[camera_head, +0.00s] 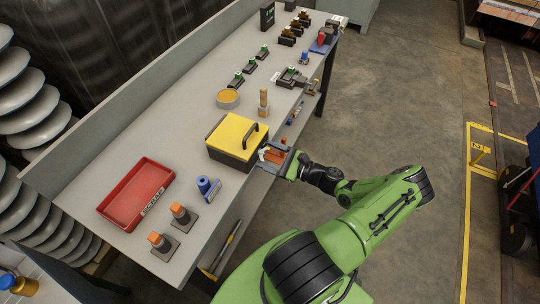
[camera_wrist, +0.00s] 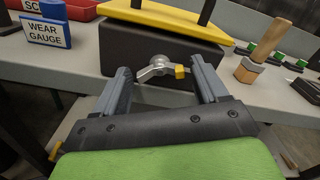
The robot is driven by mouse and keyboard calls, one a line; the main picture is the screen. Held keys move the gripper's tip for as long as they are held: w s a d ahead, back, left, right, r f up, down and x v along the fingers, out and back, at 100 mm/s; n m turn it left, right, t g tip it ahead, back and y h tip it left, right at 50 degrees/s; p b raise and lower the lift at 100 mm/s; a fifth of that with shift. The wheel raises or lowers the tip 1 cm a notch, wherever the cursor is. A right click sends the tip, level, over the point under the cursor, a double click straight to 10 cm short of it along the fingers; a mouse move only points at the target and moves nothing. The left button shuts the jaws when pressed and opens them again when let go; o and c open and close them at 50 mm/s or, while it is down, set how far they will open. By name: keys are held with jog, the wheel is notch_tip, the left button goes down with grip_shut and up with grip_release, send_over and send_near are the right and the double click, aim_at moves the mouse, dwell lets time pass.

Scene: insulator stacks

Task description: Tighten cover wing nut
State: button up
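A dark box with a yellow cover (camera_head: 232,130) and a black handle stands near the bench's front edge. It fills the top of the wrist view (camera_wrist: 160,50). A silver wing nut (camera_wrist: 158,67) shows on the box's near face. One wing points left and slightly down; the other points right and has a yellow tip. My gripper (camera_wrist: 161,76) is open, with one finger on each side of the wing nut and visible gaps to both wings. In the head view my gripper (camera_head: 277,158) is at the box's front side, partly hiding the nut.
A blue wear gauge (camera_head: 207,188), a red tray (camera_head: 137,194) and two orange-topped pieces (camera_head: 180,213) are to the left. A wooden-handled tool (camera_head: 264,102) and a yellow-topped round tin (camera_head: 228,98) stand behind the box.

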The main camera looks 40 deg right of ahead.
jog(key=c, duration=0.8)
jog(key=m, duration=0.5)
jog(key=o, duration=1)
jog(key=v, duration=1.6)
jog(key=shift+a, duration=0.1)
